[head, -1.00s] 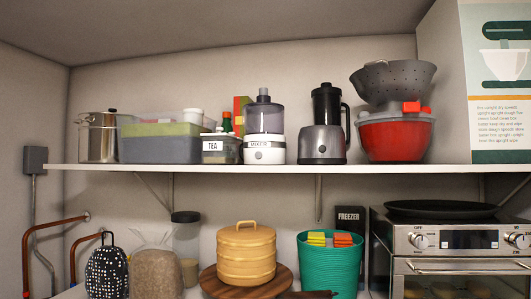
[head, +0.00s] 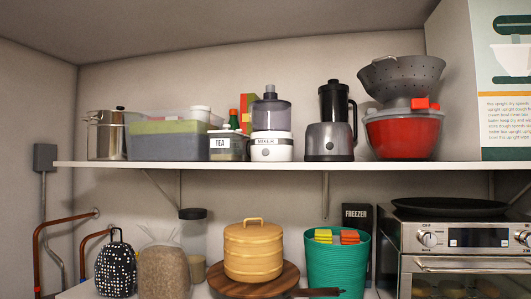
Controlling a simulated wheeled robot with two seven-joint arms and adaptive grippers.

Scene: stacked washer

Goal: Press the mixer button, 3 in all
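A white-based appliance with a dark clear bowl and grey lid (head: 270,125), bearing a small label that is hard to read, stands on the upper shelf near the middle. A small round button (head: 265,152) shows on its front. To its right stands a black and grey blender (head: 330,137) with a round knob on its base. I cannot confirm from the label which one is the mixer. Neither of my grippers is in view, and nothing touches either appliance.
The upper shelf (head: 200,167) also holds a tea container (head: 226,147), plastic bins (head: 168,145), a steel pot (head: 106,135) and red and grey bowls (head: 403,138). Below are a yellow canister (head: 253,252), a green basket (head: 336,265) and an oven (head: 465,245). The space before the shelf looks clear.

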